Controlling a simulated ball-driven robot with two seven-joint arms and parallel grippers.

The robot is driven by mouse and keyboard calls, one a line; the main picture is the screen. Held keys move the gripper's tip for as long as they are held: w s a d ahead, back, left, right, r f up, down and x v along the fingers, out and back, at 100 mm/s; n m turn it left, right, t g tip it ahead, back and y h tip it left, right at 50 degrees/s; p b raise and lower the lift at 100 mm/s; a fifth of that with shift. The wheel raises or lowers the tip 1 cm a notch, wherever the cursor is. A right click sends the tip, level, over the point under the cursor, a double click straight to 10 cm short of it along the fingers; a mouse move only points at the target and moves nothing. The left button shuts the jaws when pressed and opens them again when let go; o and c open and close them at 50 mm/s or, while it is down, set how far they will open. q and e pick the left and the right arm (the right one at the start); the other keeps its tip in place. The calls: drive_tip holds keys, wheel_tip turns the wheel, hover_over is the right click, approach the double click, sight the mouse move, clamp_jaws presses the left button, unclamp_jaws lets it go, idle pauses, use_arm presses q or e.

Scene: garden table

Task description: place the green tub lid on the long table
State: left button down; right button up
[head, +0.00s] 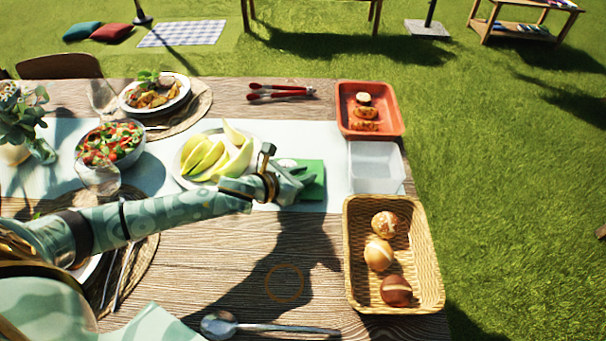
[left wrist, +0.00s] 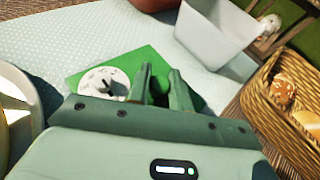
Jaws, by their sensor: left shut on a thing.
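The green tub lid (head: 314,187) is a flat green square over the pale runner, right of the melon plate. My left gripper (head: 299,176) is shut on it, reaching in from the left. In the left wrist view the lid (left wrist: 85,88) spreads out around the fingers (left wrist: 160,78), with a round white dial-like patch on it. Whether the lid touches the runner I cannot tell. The long wooden table (head: 185,285) lies beneath. My right gripper is not in view.
A clear tub (head: 375,168) stands just right of the lid, between a red tray (head: 345,116) and a bread basket (head: 352,255). A melon plate (head: 190,180) is close left. Red tongs (head: 280,92) lie behind. Bare wood is free in front, above the spoon (head: 270,327).

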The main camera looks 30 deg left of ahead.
use_arm(q)
drive_tip(key=shift+f, duration=0.1)
drive_tip(key=c, duration=1.3)
unclamp_jaws()
drive_tip(key=shift+s+a+r, duration=0.15)
drive_tip(key=shift+s+r, duration=0.1)
drive_tip(key=shift+r, duration=0.05)
drive_tip(key=p+v, duration=0.3)
drive_tip(key=v, duration=0.7)
drive_tip(key=shift+s+p, duration=0.15)
drive_tip(key=shift+p, duration=0.2)
drive_tip(key=shift+s+a+r, duration=0.15)
drive_tip(key=shift+s+a, duration=0.05)
drive_tip(key=shift+s, duration=0.3)
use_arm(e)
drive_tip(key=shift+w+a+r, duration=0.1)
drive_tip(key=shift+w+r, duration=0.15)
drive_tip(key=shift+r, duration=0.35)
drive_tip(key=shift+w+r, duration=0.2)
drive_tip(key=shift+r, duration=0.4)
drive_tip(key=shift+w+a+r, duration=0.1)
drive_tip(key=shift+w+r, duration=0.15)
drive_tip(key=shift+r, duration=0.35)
